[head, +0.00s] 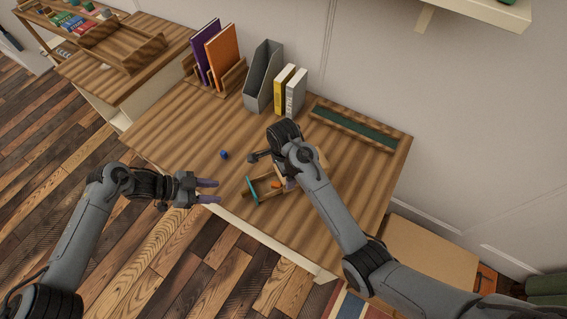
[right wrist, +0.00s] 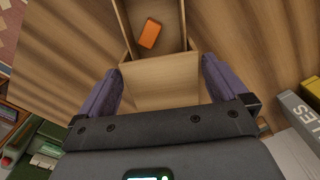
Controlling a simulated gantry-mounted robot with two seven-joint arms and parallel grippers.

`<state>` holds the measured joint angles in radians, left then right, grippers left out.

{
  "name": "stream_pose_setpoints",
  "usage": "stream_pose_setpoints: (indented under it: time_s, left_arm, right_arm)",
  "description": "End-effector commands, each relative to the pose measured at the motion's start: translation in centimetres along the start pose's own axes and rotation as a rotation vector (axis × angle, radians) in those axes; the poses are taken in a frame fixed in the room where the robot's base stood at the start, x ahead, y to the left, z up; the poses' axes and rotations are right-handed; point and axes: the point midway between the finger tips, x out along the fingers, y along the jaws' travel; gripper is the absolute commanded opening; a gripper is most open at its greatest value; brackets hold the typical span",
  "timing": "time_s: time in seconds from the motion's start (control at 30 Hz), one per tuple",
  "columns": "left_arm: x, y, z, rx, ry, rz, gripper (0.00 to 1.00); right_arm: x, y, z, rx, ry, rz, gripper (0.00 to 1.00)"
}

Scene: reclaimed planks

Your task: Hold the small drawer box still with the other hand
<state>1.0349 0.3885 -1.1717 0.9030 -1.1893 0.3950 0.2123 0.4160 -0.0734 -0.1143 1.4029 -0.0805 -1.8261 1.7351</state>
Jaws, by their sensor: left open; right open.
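The small drawer box (right wrist: 165,82) is light wood and lies between the two purple fingers of my right gripper (right wrist: 161,74) in the right wrist view. The fingers are open, one along each side; whether they touch it I cannot tell. Its drawer (head: 265,191) is pulled out, with a teal front (head: 252,190) towards the left in the head view. An orange block (right wrist: 150,33) lies inside the drawer. My right arm hides most of the box body in the head view. My left gripper (head: 212,191) is open and empty, left of the drawer front, near the desk's front edge.
A small blue object (head: 224,155) lies on the desk (head: 165,115) left of the box. Behind stand folders in a rack (head: 230,77), a grey file holder (head: 263,78) and books (head: 294,92). A green-lined tray (head: 352,127) lies at the back right.

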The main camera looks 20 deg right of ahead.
Motion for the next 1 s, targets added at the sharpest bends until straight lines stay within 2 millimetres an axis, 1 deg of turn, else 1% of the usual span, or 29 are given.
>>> stream_pose_setpoints:
  time_s: [0.03, 0.2, 0.4, 0.53, 0.8, 0.83, 1.0]
  left_arm:
    - [0.0, 0.0, 0.0, 0.0, 0.0, 0.0, 0.43]
    - [0.0, 0.0, 0.0, 0.0, 0.0, 0.0, 0.43]
    - [0.0, 0.0, 0.0, 0.0, 0.0, 0.0, 0.43]
    - [0.0, 0.0, 0.0, 0.0, 0.0, 0.0, 0.43]
    - [0.0, 0.0, 0.0, 0.0, 0.0, 0.0, 0.43]
    - [0.0, 0.0, 0.0, 0.0, 0.0, 0.0, 0.43]
    - [0.0, 0.0, 0.0, 0.0, 0.0, 0.0, 0.43]
  right_arm:
    - [0.8, 0.0, -0.1, 0.0, 0.001, 0.002, 1.0]
    - [3.1, 0.0, -0.1, 0.0, 0.001, 0.001, 1.0]
    - [4.8, 0.0, -0.1, -0.001, 0.001, 0.001, 1.0]
    - [5.3, 0.0, -0.1, 0.0, 0.0, -0.001, 1.0]
    - [5.4, 0.0, -0.1, -0.001, 0.0, -0.001, 1.0]
    - [5.4, 0.0, -0.1, -0.001, 0.0, -0.001, 0.98]
    - [5.4, 0.0, -0.1, -0.001, 0.0, -0.001, 0.72]
